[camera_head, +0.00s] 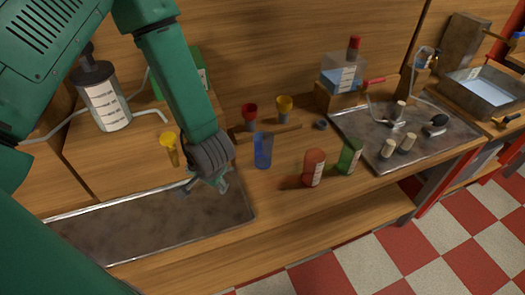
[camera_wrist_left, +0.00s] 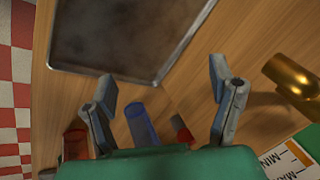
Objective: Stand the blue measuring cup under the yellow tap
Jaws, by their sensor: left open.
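The blue measuring cup (camera_head: 263,152) stands upright on the wooden bench, right of my left gripper (camera_head: 208,183). My left gripper is open and empty, pointing down near the right end of a metal tray. In the left wrist view the cup (camera_wrist_left: 141,124) shows between the open fingers (camera_wrist_left: 165,105), its lower part hidden by my gripper body. A yellow fitting (camera_head: 169,148), possibly the tap, is left of my gripper and looks brass in the wrist view (camera_wrist_left: 292,78). Another yellow funnel-shaped piece (camera_head: 284,107) is behind the cup; I cannot tell which is the tap. My right gripper is not in view.
A red container (camera_head: 314,167) and a green one (camera_head: 349,156) stand right of the cup. A red funnel-shaped piece (camera_head: 250,115) is behind it. The metal tray (camera_head: 120,235) lies at front left. Another tray (camera_head: 375,165) with several small items lies at right.

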